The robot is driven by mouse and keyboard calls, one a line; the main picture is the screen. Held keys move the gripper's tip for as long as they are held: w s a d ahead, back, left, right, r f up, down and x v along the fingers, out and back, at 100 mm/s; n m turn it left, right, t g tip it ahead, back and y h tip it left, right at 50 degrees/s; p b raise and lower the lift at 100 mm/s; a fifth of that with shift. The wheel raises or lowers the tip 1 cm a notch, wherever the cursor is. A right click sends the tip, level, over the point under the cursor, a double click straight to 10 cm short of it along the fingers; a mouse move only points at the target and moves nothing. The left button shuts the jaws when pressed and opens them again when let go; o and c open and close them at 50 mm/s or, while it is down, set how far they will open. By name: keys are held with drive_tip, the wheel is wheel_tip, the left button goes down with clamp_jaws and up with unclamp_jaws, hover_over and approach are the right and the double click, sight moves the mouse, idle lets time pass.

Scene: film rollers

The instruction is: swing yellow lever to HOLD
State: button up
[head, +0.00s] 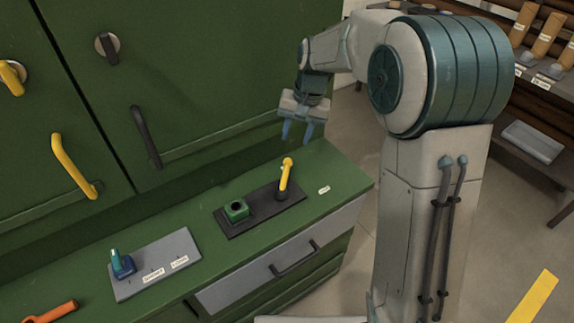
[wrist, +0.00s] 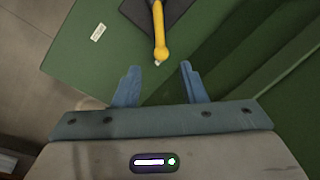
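The yellow lever (head: 286,176) stands up from a dark base plate (head: 240,222) on the green counter. In the wrist view the yellow lever (wrist: 160,32) shows at the top centre, its rounded end towards my gripper. My gripper (head: 298,138) is above the counter, behind the lever in the head view. Its blue fingers (wrist: 158,84) are spread with nothing between them, and the lever's end lies just beyond the fingertips in the wrist view. A small white label (head: 324,190) lies on the counter to the right of the plate; its text is too small to read.
A grey plate with a blue-green lever (head: 122,264) and labels is at left. An orange handle (head: 52,312) is at lower left. Green cabinet doors with a yellow handle (head: 74,166) stand behind the counter.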

sight(287, 169)
drive_tip(key=f, duration=0.4)
drive_tip(key=a+f, duration=0.1)
drive_tip(key=f, duration=0.4)
drive_tip(key=a+f+p, duration=0.1)
drive_tip(key=f, duration=0.3)
drive_tip(key=shift+w+a+f, duration=0.1)
drive_tip(key=shift+a+f, duration=0.1)
drive_tip(key=shift+a, duration=0.05)
drive_tip(key=shift+c, duration=0.4)
clamp_jaws()
